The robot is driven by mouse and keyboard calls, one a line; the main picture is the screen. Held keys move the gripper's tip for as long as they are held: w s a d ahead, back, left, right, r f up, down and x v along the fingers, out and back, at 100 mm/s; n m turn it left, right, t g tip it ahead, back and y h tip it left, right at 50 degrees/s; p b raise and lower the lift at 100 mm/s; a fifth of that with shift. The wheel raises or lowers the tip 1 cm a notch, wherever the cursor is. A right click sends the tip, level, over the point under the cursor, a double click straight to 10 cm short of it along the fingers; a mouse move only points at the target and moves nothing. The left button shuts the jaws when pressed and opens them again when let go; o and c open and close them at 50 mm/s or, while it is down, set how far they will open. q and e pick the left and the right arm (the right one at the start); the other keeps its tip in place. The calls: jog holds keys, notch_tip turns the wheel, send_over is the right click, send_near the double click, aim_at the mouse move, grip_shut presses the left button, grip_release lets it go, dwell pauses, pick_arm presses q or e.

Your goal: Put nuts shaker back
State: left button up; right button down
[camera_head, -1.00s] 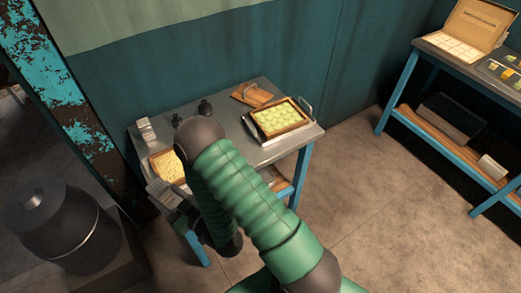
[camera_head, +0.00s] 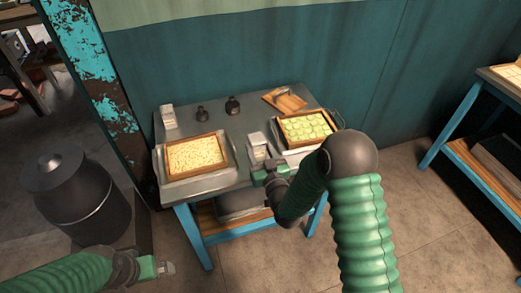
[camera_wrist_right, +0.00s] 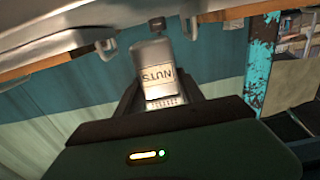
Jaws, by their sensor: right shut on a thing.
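The nuts shaker (camera_head: 258,146) is a pale block-shaped container at the table's front edge, between the two trays. My right gripper (camera_head: 265,169) is shut on it. In the right wrist view the shaker (camera_wrist_right: 157,75) shows a NUTS label that reads upside down, and it sits between the fingers (camera_wrist_right: 160,105). In the head view, I cannot tell whether its base touches the table. A similar pale shaker (camera_head: 168,117) stands at the table's back left. My left gripper (camera_head: 163,268) is low at the left, away from the table; its jaw state is unclear.
A tray with a nut-topped slab (camera_head: 197,156) is on the table's left and one with green rounds (camera_head: 305,127) on its right. Two dark bottles (camera_head: 218,109) and a wooden board (camera_head: 287,101) stand behind. The metal tabletop (camera_head: 240,123) is clear in the middle.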

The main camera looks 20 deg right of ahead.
aim_at(261, 148)
jog(key=w+d, duration=0.3)
jog(key=shift+f, duration=0.3)
jog(key=f, duration=0.1)
jog(key=a+f, duration=0.1)
jog(key=f, duration=0.1)
jog(key=shift+w+f, duration=0.1)
jog(key=shift+a, duration=0.4)
jog(key=c, duration=1.2)
grip_release()
jog(key=shift+d+f+b, duration=0.2)
jog(key=shift+d+b, duration=0.05)
jog(key=shift+b, duration=0.15)
jog(key=o, duration=0.5)
jog(key=shift+d, duration=0.35)
jog(key=shift+a, duration=0.25)
jog(key=shift+a+r+p, duration=0.1)
jog(key=shift+r+p, duration=0.25)
pick_arm(q)
jog(key=shift+d+f, duration=0.2)
jog(key=shift+d, duration=0.15)
pick_arm(e)
jog(key=s+g, duration=0.5)
jog(key=s, duration=0.5)
jog(key=s+f+g, duration=0.1)
jog(key=s+g, duration=0.4)
jog(key=s, duration=0.6)
jog(key=s+d+g, duration=0.1)
jog(key=s+g, duration=0.4)
jog(key=s, duration=0.5)
jog(key=shift+s+f+h, duration=0.3)
